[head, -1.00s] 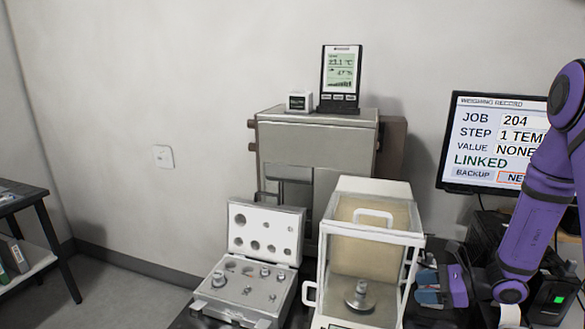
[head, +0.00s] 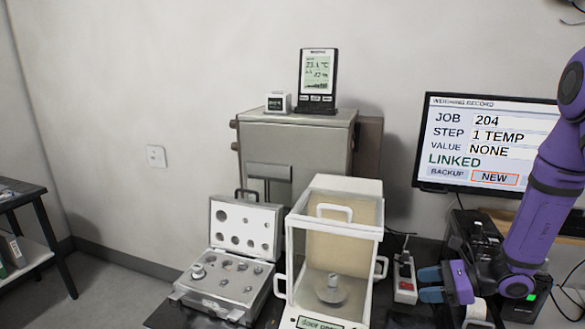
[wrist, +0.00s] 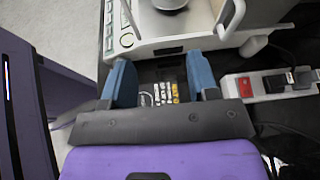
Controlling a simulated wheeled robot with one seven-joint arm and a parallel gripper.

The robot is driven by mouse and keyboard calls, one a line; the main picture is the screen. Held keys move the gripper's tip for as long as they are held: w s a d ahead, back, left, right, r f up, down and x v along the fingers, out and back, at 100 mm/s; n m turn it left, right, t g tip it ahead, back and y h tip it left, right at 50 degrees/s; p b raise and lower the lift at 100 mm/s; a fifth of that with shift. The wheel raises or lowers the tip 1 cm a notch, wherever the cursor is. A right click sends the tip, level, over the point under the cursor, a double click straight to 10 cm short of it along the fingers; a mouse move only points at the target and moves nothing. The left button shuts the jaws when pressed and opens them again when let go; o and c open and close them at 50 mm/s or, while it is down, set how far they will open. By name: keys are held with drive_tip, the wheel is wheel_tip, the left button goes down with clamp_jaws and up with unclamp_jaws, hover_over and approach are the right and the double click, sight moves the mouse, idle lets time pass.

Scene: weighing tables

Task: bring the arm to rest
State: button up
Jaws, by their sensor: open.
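My purple arm comes down at the right of the head view. My gripper (head: 432,285) is at its lower end, beside the right side of the glass-walled balance (head: 330,305). In the wrist view my gripper (wrist: 160,84) shows two blue fingers spread apart with nothing between them.
An open weight case (head: 215,300) stands left of the balance. A power strip (head: 404,280) with a red switch lies close to my gripper. The monitor (head: 480,145) reads STEP 1 TEMP, VALUE NONE. A thermometer display (head: 317,78) stands on the grey cabinet (head: 290,140).

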drive_tip(key=s+a+r+n+g+h, duration=0.25)
drive_tip(key=s+r+n, duration=0.3)
drive_tip(key=r, duration=0.35)
drive_tip(key=s+a+r+n+g+h, duration=0.2)
drive_tip(key=s+a+r+n, duration=0.15)
drive_tip(key=r+n, duration=0.35)
drive_tip(key=s+d+r+n+t+h, duration=0.1)
drive_tip(key=s+r+n+t+h, duration=0.1)
drive_tip(key=s+r+n+h, duration=0.2)
drive_tip(key=s+d+r+n+t+h, duration=0.2)
drive_tip(key=s+r+n+t+h, duration=0.1)
drive_tip(key=s+r, duration=0.7)
drive_tip(key=shift+s+d+r+n+h, duration=0.3)
drive_tip(key=shift+s+r+n+h, duration=0.25)
drive_tip(key=shift+n, duration=0.4)
drive_tip(key=shift+f, duration=0.2)
